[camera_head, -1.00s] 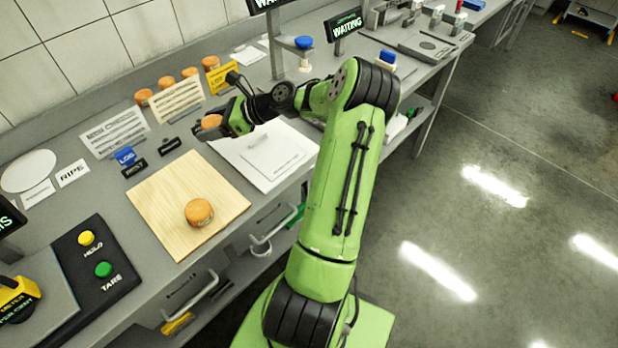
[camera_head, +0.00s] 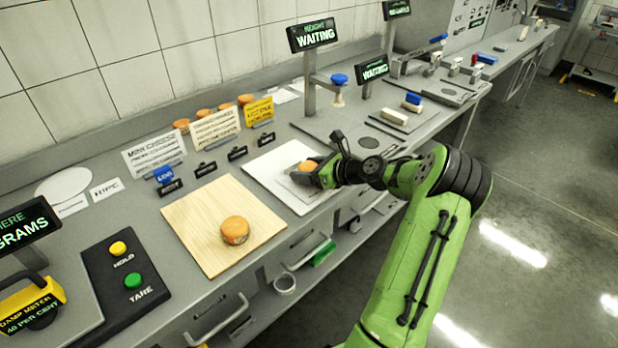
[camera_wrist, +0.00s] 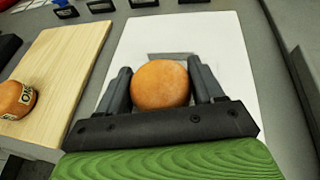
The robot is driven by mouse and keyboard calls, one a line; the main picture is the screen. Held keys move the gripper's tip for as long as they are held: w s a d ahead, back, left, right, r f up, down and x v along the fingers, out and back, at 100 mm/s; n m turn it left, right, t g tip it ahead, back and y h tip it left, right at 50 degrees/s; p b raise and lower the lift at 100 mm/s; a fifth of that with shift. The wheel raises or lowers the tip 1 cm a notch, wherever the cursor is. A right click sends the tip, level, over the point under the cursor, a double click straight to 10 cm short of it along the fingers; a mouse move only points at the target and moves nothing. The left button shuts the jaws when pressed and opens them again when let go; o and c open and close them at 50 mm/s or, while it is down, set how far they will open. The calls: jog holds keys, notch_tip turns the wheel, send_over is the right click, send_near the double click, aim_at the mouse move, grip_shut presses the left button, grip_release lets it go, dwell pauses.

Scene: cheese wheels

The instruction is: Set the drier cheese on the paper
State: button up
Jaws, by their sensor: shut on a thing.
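My gripper (camera_wrist: 160,88) is shut on an orange cheese wheel (camera_wrist: 160,84), with one dark finger on each side of it. In the head view this held cheese (camera_head: 308,165) is over the white paper (camera_head: 262,167), partly hidden by my gripper. I cannot tell whether it touches the paper. A second orange cheese wheel (camera_head: 235,230) with a label band sits on the wooden board (camera_head: 196,232); it also shows at the left of the wrist view (camera_wrist: 15,99).
Small black signs (camera_head: 206,168) stand behind the board and paper. A black panel with yellow and green buttons (camera_head: 128,278) is at left. Several more cheeses (camera_head: 204,113) line the back behind printed cards. Weighing plates and a blue-topped post (camera_head: 338,80) stand right of the paper.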

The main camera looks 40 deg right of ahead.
jog(key=shift+f, duration=0.55)
jog(key=shift+r, duration=0.15)
jog(key=o, duration=1.1)
